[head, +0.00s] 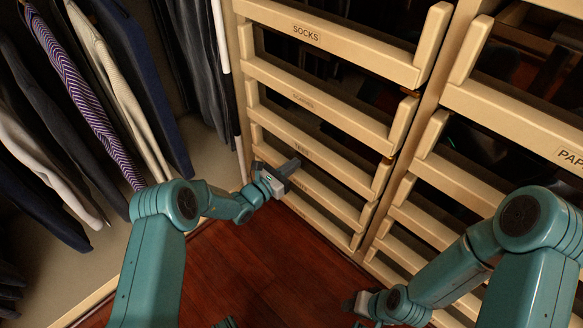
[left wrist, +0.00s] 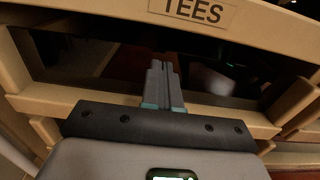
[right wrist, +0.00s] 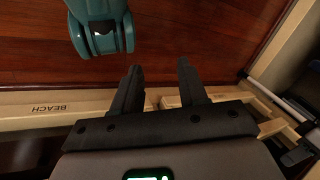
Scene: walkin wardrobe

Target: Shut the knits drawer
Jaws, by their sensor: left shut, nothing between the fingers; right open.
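My left gripper (head: 292,166) is shut and empty at the left column of drawers, just below the front marked TEES (head: 335,165). Behind it is the drawer front below TEES (head: 335,203); its label is partly covered, so I cannot read it fully as KNITS. In the left wrist view the shut fingers (left wrist: 163,78) point at the dark gap under the TEES front (left wrist: 245,25). I cannot tell if they touch anything. My right gripper (head: 357,301) is low near the floor; in the right wrist view it is open and empty (right wrist: 160,75).
The SOCKS drawer (head: 330,42) is at the top of the left column. Another column with a partly readable front (head: 520,125) stands at right. Clothes (head: 90,90) hang at left. Wood floor (head: 250,265) is clear.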

